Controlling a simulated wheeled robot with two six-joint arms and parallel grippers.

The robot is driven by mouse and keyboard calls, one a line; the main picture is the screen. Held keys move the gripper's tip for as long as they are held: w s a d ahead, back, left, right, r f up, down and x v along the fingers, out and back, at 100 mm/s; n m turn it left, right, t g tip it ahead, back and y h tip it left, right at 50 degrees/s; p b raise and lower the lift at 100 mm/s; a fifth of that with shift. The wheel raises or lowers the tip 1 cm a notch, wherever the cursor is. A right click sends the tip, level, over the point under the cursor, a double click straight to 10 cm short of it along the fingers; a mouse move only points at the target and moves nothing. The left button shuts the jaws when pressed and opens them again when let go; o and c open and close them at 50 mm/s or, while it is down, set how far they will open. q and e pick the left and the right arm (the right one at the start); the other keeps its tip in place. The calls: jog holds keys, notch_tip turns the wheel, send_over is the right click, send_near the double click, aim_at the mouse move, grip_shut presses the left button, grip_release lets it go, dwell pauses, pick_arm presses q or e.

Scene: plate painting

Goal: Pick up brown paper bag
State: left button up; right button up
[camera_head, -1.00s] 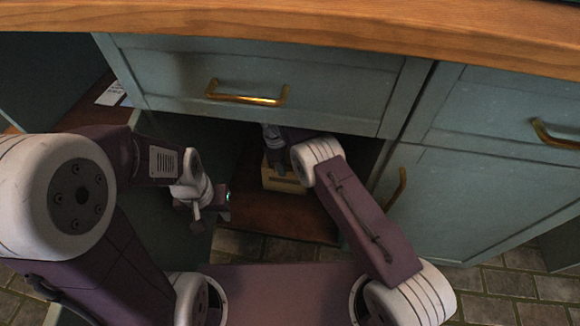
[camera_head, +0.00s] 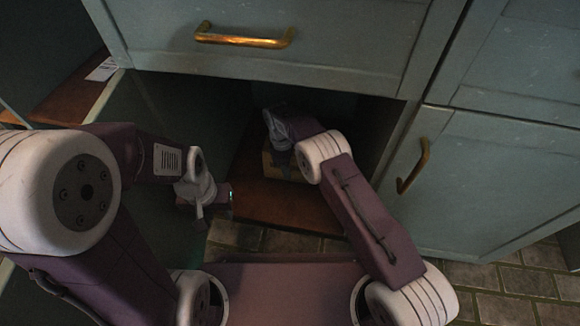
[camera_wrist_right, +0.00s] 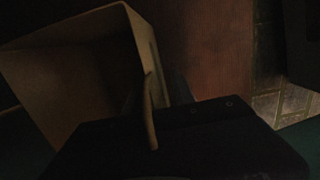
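The brown paper bag (camera_head: 272,168) stands on the brown floor of the open lower cabinet, mostly hidden by my right wrist. In the right wrist view the bag (camera_wrist_right: 75,75) is large, pale tan and boxy, with an open mouth. My right gripper (camera_wrist_right: 150,105) reaches to the bag's near edge, where one wall rises close to its fingers. The picture is too dark to tell whether they pinch it. My left gripper (camera_head: 212,200) hangs outside the cabinet, left of the bag and touching nothing visible; its finger gap is unclear.
A drawer with a brass handle (camera_head: 242,38) is shut above the opening. A closed door with a brass handle (camera_head: 412,166) stands to the right. The cabinet floor (camera_head: 290,208) is bare in front of the bag. A white paper (camera_head: 103,69) lies at upper left.

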jog(key=shift+r, duration=0.15)
grip_shut()
dwell(1.2)
